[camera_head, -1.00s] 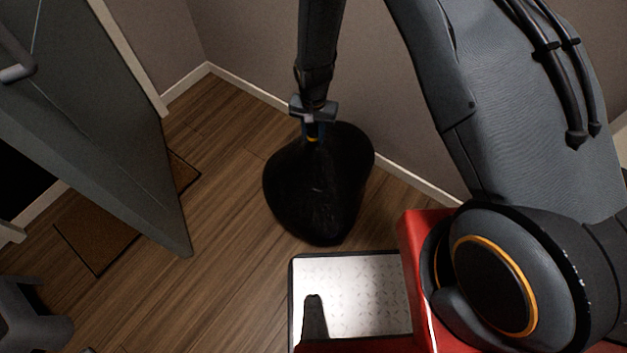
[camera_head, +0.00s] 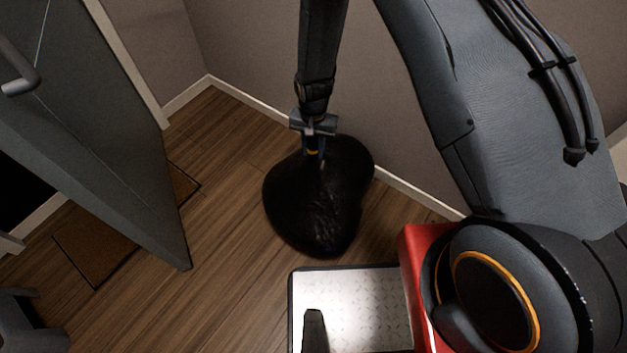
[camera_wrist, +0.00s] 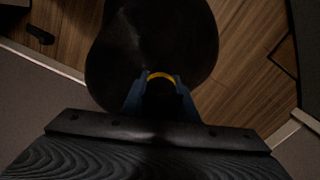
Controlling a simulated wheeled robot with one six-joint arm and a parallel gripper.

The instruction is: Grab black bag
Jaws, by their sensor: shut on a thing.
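The black bag (camera_head: 322,205) is a shiny, rounded sack with a narrow gathered neck. My gripper (camera_head: 314,152) points down from my arm and is shut on the neck at the top of the bag. In the wrist view the bag (camera_wrist: 150,40) fills the upper middle, and my gripper's blue fingers (camera_wrist: 158,88) close on either side of its neck. A small yellow band shows between the fingers. The bag's underside is hidden, so I cannot tell whether it touches the floor.
A grey door (camera_head: 100,150) with a handle stands at the left, with a brown mat (camera_head: 95,240) beside it. A grey stool-like object (camera_head: 30,320) is at the lower left. Walls with white baseboard (camera_head: 250,105) meet behind the bag. Wooden floor (camera_head: 225,200) is clear left of the bag.

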